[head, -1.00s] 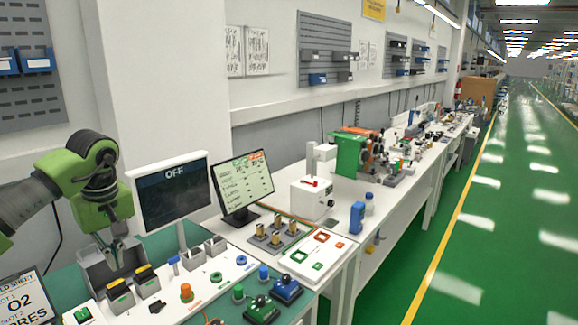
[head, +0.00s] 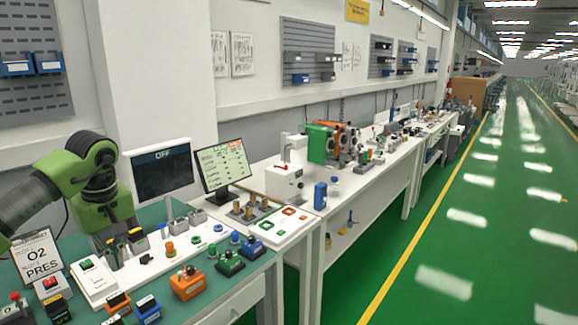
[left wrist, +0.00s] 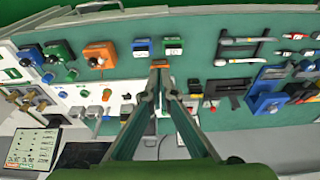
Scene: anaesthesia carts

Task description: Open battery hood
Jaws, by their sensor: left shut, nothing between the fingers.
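I cannot pick out the battery hood with certainty. The grey fixture around the fingers is partly hidden by my gripper in the head view. My right gripper is in neither view.
A dark screen reading OFF (head: 161,172) stands behind the gripper, with a second monitor (head: 223,166) to its right. An O2 PRES sign (head: 39,258) is at left. Orange (head: 187,282) and green (head: 230,263) boxes crowd the front. The green aisle at right is clear.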

